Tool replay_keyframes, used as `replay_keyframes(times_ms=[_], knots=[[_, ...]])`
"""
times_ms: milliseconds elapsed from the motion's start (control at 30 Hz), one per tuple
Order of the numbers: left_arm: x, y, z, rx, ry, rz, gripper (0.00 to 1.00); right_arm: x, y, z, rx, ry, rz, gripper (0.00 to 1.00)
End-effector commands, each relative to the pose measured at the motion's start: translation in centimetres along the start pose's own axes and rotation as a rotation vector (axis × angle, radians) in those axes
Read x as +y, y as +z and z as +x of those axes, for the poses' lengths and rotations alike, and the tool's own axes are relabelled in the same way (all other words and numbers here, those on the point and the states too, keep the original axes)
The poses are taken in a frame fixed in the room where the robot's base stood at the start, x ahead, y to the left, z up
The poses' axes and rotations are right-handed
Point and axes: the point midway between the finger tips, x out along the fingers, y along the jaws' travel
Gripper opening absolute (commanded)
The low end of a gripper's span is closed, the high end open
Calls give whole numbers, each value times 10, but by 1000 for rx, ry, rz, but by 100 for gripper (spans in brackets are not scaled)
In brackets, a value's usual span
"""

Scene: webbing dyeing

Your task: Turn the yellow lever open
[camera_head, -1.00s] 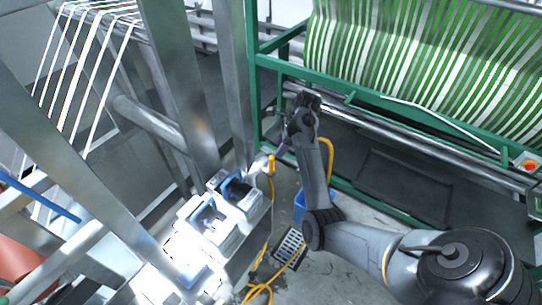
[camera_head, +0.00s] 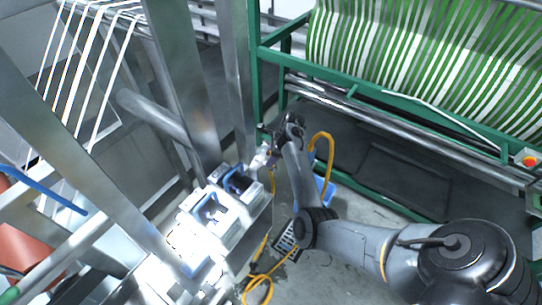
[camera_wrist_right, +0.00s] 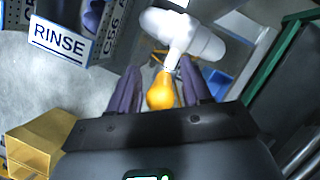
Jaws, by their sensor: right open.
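The yellow lever (camera_wrist_right: 161,92) hangs from a white valve (camera_wrist_right: 190,38) in the right wrist view. My right gripper (camera_wrist_right: 159,68) is open, with one purple finger on each side of the lever. The lever lies between the fingers; a gap shows on both sides, and I cannot tell whether either finger touches it. In the head view my right gripper (camera_head: 270,150) is beside the white valve (camera_head: 258,162), at the end of the white dyeing unit, and mostly hides the lever. My left gripper is not in view.
A RINSE sign (camera_wrist_right: 60,40) on a tank and a yellow block-like part (camera_wrist_right: 38,140) show in the wrist view. A blue bin (camera_head: 326,190) stands on the floor beside my right arm. A green frame (camera_head: 350,175) with striped webbing stands behind. An orange hose (camera_head: 258,290) lies on the floor.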

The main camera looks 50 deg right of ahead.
Motion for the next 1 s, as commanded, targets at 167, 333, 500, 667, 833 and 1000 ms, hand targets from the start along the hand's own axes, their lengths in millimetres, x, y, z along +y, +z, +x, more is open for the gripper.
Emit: replay_keyframes(times_ms=[167, 333, 500, 667, 833, 1000], knots=[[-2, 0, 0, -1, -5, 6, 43, 0, 0, 0, 0, 0, 0, 48], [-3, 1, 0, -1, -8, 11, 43, 0, 0, 0, 0, -1, 0, 27], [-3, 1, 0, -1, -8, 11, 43, 0, 0, 0, 0, 0, 0, 1], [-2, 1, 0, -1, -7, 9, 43, 0, 0, 0, 0, 0, 0, 0], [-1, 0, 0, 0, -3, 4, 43, -1, 0, -1, -3, 4, 2, 0], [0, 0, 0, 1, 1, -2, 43, -4, -1, -2, -27, 35, 15, 0]])
